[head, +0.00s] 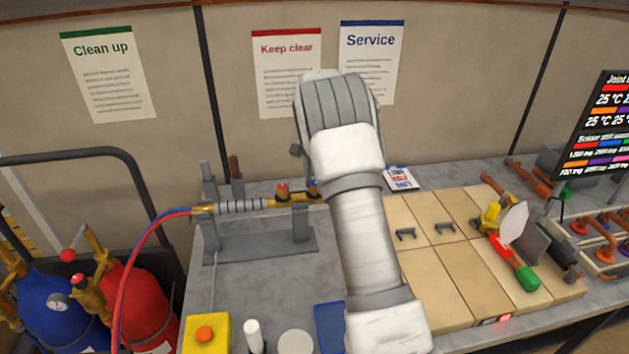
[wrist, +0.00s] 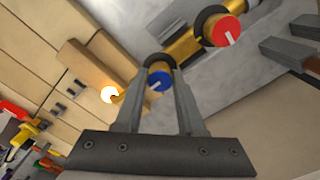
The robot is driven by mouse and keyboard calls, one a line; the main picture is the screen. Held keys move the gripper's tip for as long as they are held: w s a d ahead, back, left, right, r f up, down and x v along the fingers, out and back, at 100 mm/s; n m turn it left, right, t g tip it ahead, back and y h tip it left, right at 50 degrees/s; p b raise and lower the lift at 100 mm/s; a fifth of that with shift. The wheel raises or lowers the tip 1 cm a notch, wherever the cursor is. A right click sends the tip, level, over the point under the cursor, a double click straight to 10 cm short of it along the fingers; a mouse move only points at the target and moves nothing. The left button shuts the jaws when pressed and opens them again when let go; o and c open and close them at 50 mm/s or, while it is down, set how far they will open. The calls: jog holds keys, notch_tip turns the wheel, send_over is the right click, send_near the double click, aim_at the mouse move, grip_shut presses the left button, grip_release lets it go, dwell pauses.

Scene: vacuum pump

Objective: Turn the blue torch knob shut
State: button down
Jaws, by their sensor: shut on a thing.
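The blue torch knob (wrist: 159,79) is a round blue cap with a white mark, on the brass torch body. My gripper (wrist: 160,66) has one finger on each side of it and is shut on it. The red torch knob (wrist: 222,30) sits farther along the brass body, up and right in the wrist view, clear of the fingers. In the head view the torch (head: 285,201) lies across a grey stand (head: 303,236), its red knob on top. My wrist hides the torch's right end and my fingertips there; a sliver of blue knob (head: 313,186) shows beside it.
A bright white glow (wrist: 109,95) with an orange rim lies left of the fingers. Red and blue hoses (head: 128,270) run from the torch to gas cylinders (head: 135,300) at left. Tan boards (head: 430,285) with tools (head: 515,262) lie right. A yellow box (head: 206,334) stands in front.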

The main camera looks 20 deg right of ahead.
jog(key=c, duration=0.5)
grip_release()
notch_tip(320, 180, up, 18)
jog(key=shift+f, duration=0.25)
